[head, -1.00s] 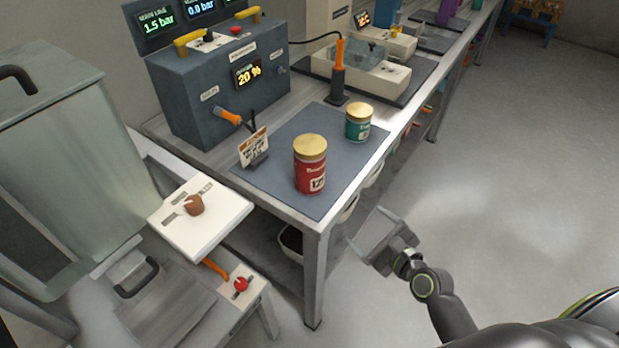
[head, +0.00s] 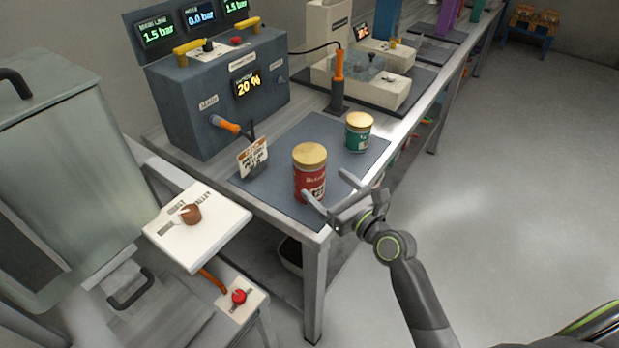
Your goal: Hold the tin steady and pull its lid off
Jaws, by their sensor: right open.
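A red tin (head: 309,181) with a gold lid (head: 309,156) stands upright near the front edge of the dark mat (head: 285,142) on the bench. A green tin (head: 357,138) with a gold lid (head: 358,119) stands behind it to the right. My right gripper (head: 328,186) is open at the bench's front edge. One finger reaches to the red tin's lower front, and the other is to the tin's right. I cannot tell whether the near finger touches the tin. My left gripper is out of view.
A small sign (head: 252,158) stands left of the red tin. A grey control box (head: 222,88) with an orange-handled lever (head: 225,124) is behind it. An orange-handled tool (head: 338,83) stands upright at the back. A white panel with a brown knob (head: 190,213) is at left.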

